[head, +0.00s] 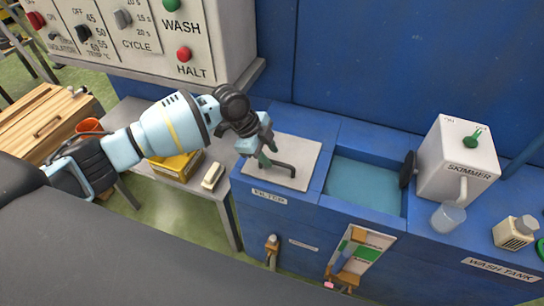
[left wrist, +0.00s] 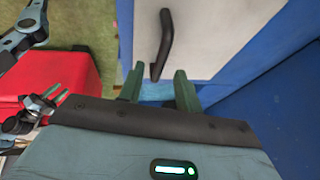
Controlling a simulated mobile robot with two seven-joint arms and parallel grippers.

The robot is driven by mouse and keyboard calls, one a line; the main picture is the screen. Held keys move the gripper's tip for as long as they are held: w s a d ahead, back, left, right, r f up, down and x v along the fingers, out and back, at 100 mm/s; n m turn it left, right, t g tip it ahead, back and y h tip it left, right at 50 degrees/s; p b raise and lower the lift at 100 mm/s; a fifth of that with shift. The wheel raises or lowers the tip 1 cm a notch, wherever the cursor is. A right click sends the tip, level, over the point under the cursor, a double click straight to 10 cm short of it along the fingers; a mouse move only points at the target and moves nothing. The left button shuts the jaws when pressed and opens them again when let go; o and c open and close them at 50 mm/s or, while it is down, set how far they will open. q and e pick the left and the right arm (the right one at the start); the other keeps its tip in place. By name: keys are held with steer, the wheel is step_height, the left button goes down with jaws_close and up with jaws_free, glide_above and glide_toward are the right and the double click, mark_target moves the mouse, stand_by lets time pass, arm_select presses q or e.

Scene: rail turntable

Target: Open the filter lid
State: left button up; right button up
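The filter lid (head: 306,152) is a flat light-grey plate, lying closed on the blue wash tank above the FILTER label (head: 269,197). It carries a dark bar handle (head: 284,166). My left gripper (head: 268,150) is over the lid's left part, close to the handle. In the left wrist view its two green fingers (left wrist: 159,86) are apart with nothing between them. The handle (left wrist: 165,42) is just beyond the fingertips, its near end in line with the gap, on the pale lid (left wrist: 205,40). What looks like my right gripper (left wrist: 46,98) shows small at the left there.
An open water-filled compartment (head: 365,188) is right of the lid, then the white SKIMMER box (head: 457,160) and a clear cup (head: 448,217). A control panel (head: 150,30) rises behind my left arm. A side table (head: 190,180) holds a yellow box (head: 176,167) and a small block (head: 213,176).

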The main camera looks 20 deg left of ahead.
arm_select(q)
steer(key=shift+x, duration=1.15)
jaws_close()
